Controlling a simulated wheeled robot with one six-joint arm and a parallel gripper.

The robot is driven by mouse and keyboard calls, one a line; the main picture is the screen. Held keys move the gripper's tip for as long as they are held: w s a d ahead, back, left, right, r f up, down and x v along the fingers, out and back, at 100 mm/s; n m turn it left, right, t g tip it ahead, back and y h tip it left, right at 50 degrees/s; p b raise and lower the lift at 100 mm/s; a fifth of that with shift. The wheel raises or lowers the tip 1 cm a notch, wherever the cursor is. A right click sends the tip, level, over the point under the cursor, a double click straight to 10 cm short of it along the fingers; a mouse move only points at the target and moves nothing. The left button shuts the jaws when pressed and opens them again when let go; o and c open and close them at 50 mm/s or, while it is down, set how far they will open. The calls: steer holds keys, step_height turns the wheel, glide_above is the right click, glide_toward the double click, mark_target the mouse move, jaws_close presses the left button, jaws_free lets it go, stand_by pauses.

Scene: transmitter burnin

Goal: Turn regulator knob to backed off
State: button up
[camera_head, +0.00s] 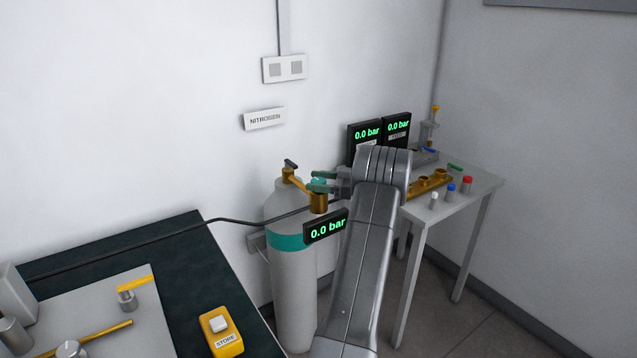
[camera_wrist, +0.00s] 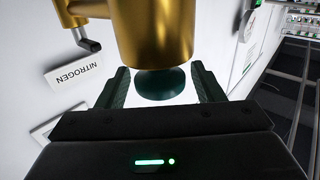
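The regulator is a brass body (camera_head: 318,203) on top of the grey nitrogen cylinder (camera_head: 293,305), which has a teal band. In the wrist view the brass body (camera_wrist: 152,30) fills the top, with the round dark teal regulator knob (camera_wrist: 162,84) at its end. My gripper (camera_wrist: 161,88) has its two dark green fingers on either side of the knob, apart, with pale gaps showing between knob and fingers. In the head view my gripper (camera_head: 320,181) reaches the regulator from the right, and its fingers partly hide the knob. A display (camera_head: 326,227) by the regulator reads 0.0 bar.
Two more 0.0 bar displays (camera_head: 380,134) stand on a side table (camera_head: 480,186) with brass fittings and small coloured caps. A black hose (camera_head: 240,221) runs left from the regulator. A dark bench (camera_head: 190,262) with a yellow STORE box (camera_head: 221,331) is at left.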

steer(key=shift+d+f, duration=0.1)
steer(key=s+d+b, duration=0.1)
steer(key=s+d, duration=0.1)
steer(key=d, duration=1.1)
steer(key=shift+s+d, duration=0.2)
steer(key=shift+s, duration=0.05)
steer(key=shift+a, duration=0.1)
steer(key=a, duration=0.4)
steer(key=w+a, duration=0.1)
steer(key=a, duration=0.3)
steer(key=w+a+p, duration=0.1)
steer(key=a, duration=0.3)
steer(key=shift+w, duration=0.1)
steer(key=shift+w+a, duration=0.1)
steer(key=shift+a, duration=0.6)
steer(key=shift+d, duration=0.1)
